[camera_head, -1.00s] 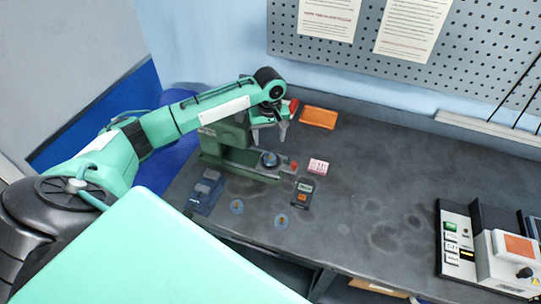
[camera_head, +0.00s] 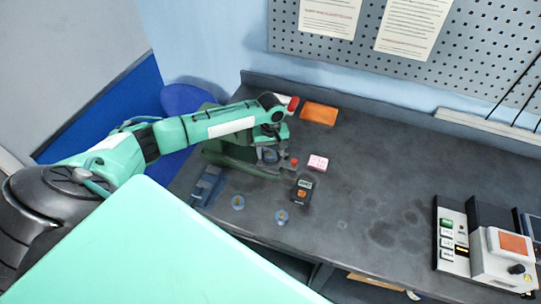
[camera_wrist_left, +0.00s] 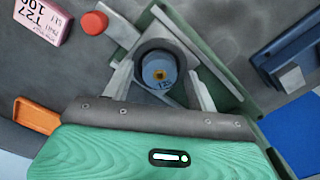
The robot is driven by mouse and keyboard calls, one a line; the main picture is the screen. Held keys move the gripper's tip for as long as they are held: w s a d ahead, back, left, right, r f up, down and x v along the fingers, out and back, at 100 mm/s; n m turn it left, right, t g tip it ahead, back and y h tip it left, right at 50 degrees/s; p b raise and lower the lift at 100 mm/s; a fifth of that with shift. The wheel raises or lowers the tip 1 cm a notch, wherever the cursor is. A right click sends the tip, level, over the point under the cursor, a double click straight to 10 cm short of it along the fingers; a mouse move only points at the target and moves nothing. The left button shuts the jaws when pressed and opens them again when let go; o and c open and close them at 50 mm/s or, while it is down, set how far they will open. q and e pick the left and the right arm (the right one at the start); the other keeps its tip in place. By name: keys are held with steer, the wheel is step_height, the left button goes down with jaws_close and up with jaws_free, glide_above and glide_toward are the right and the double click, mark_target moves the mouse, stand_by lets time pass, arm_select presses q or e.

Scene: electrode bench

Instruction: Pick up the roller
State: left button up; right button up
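A round blue piece with a dark ring around it (camera_wrist_left: 160,73) sits on the green press in the left wrist view. It also shows in the head view (camera_head: 268,155). I cannot tell for sure that it is the roller, but nothing else looks more like one. My left gripper (camera_wrist_left: 160,92) is open, with one finger on each side of the piece. The fingers look apart from it, though the exact height is unclear. In the head view the left gripper (camera_head: 272,142) is over the press and partly hidden by its own wrist. My right gripper is not in view.
A red knob (camera_head: 294,162), a pink labelled block (camera_head: 318,163) and a dark meter (camera_head: 304,190) stand close by. An orange tray (camera_head: 319,114) lies behind. The bench middle is clear; a control box (camera_head: 503,258) stands right.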

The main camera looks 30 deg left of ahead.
arm_select(q)
steer(key=c, duration=1)
steer(key=shift+o, duration=0.2)
